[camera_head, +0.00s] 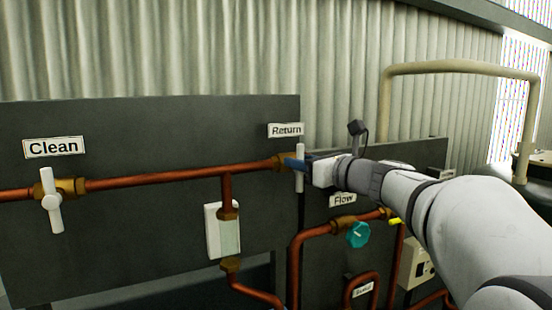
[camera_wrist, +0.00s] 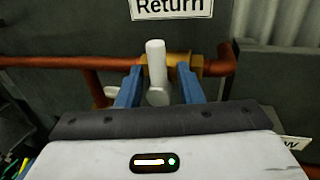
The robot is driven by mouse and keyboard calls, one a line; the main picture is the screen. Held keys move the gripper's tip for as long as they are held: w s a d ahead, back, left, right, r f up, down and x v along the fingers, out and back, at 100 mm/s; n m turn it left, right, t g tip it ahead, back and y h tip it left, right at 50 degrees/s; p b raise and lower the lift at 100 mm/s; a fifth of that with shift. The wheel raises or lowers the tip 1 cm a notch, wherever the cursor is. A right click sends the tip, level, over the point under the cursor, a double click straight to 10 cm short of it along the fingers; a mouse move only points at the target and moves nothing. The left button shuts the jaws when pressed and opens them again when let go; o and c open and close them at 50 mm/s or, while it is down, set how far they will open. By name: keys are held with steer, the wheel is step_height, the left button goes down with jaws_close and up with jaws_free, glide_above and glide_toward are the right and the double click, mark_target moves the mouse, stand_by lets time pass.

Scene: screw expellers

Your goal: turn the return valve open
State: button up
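The return valve has a brass body (camera_head: 280,162) on the copper pipe, below the "Return" label (camera_head: 286,130). Its white bar handle (camera_head: 299,180) stands upright, across the pipe. In the wrist view the handle (camera_wrist: 156,62) is in front of the brass body (camera_wrist: 184,66). My gripper (camera_head: 293,164) is at the valve, coming from the right. In the wrist view its blue fingers (camera_wrist: 160,84) are apart, one on each side of the handle, with gaps showing. Part of the handle's middle is hidden by the fingers in the head view.
The clean valve (camera_head: 50,200) with a white handle is far left on the same pipe. A white sight box (camera_head: 222,230) hangs below the pipe. A teal flow knob (camera_head: 358,235) and more copper pipes are below my arm. Dark panels stand close behind.

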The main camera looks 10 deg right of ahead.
steer(key=shift+w+a, duration=0.2)
steer(key=shift+w, duration=0.05)
steer(key=shift+c, duration=0.4)
jaws_close()
